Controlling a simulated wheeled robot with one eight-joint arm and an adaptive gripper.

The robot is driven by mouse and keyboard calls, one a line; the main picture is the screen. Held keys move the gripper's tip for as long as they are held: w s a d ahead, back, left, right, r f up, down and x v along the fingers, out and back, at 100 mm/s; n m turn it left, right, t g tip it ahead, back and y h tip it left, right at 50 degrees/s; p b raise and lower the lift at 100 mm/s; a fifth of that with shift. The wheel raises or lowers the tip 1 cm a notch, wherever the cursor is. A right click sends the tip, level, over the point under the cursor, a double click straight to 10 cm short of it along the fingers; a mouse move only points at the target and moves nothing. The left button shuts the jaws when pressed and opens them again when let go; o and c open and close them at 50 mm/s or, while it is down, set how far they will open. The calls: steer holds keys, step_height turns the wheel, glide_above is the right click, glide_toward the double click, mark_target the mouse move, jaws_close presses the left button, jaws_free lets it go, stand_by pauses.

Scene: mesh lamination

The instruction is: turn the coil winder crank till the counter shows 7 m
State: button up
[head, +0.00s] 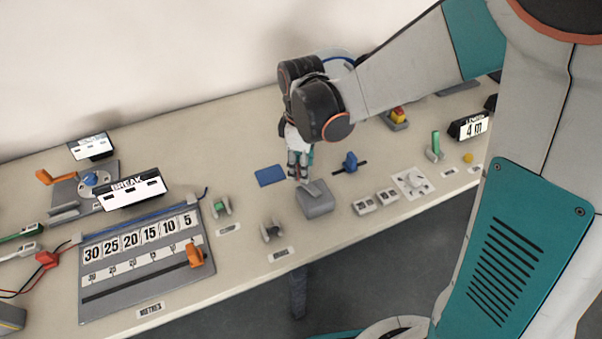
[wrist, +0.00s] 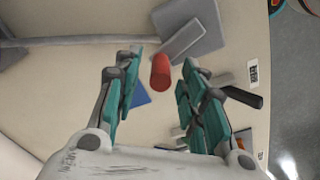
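The coil winder is a grey box (head: 315,205) near the front edge of the table, with a grey crank arm on top. In the wrist view the grey box (wrist: 207,20) carries the crank arm (wrist: 184,43) and an upright red crank handle (wrist: 161,73). The counter (head: 473,128) at the right reads 4 m. My gripper (head: 299,176) points down over the crank. In the wrist view my gripper (wrist: 160,64) is open, with the red handle between its fingers and gaps on both sides. The handle is hidden in the head view.
A blue pad (head: 270,175) and a blue knob on a slot (head: 350,161) lie behind the winder. Two small switches (head: 376,201) and a white dial plate (head: 412,182) stand to its right. Left are a green-marked clip (head: 221,207), a dark clip (head: 271,230) and a metre-scale panel (head: 135,285).

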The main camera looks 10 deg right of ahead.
steer(key=shift+f+b, duration=0.4)
steer(key=shift+f, duration=0.5)
jaws_close()
steer(key=shift+w+d+m, duration=0.1)
steer(key=shift+d+m, duration=0.05)
steer(key=shift+m, duration=0.15)
